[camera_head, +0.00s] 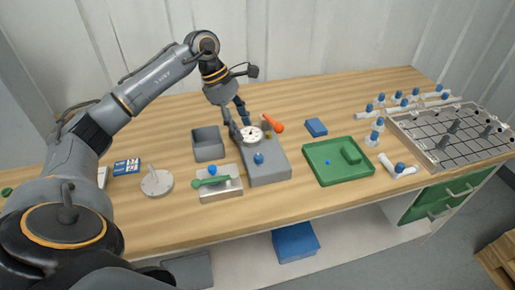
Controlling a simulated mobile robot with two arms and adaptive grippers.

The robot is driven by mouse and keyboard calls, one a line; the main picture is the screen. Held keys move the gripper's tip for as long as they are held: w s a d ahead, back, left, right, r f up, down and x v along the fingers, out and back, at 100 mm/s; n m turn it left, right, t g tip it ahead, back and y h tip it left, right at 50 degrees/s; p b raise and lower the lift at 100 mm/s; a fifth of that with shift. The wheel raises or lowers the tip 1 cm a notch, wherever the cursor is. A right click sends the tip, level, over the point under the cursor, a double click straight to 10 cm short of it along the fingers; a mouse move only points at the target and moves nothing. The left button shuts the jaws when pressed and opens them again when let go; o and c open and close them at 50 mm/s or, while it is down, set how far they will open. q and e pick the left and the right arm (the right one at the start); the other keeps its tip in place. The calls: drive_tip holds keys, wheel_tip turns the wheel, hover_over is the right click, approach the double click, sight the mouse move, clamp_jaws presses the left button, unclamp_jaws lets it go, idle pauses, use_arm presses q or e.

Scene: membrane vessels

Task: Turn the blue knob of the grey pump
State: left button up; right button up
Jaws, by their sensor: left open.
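The grey pump (270,172) is a low box on the wooden table, near the middle of the picture. Its blue knob (258,158) stands up on the top face, towards the front. A white round part (252,134) with dark marks is at the pump's back end. My left gripper (238,122) points down at this back end, beside the white part and behind the blue knob. It is open, and I see nothing held in it. Whether its fingers touch the pump, I cannot tell. My right gripper is out of view.
Left of the pump are a grey open bin (208,144), a metal block with a green handle (211,182) and a round grey disc (157,182). An orange-red object (276,123) lies behind the pump. A green tray (338,178) and a metal rack (455,160) are to the right.

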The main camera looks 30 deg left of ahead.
sight(258, 156)
use_arm(q)
drive_tip(key=x, duration=0.3)
drive_tip(key=p+x, duration=0.1)
drive_tip(key=x, duration=0.2)
drive_tip(key=shift+w+d, duration=0.15)
drive_tip(key=shift+w, duration=0.1)
drive_tip(key=p+x, duration=0.1)
drive_tip(key=x, duration=0.2)
drive_tip(key=shift+f, duration=0.25)
drive_tip(key=shift+d+f, duration=0.15)
drive_tip(key=shift+f, duration=0.1)
drive_tip(key=shift+w+f, duration=0.15)
drive_tip(key=shift+f, duration=0.05)
drive_tip(key=c, duration=1)
clamp_jaws()
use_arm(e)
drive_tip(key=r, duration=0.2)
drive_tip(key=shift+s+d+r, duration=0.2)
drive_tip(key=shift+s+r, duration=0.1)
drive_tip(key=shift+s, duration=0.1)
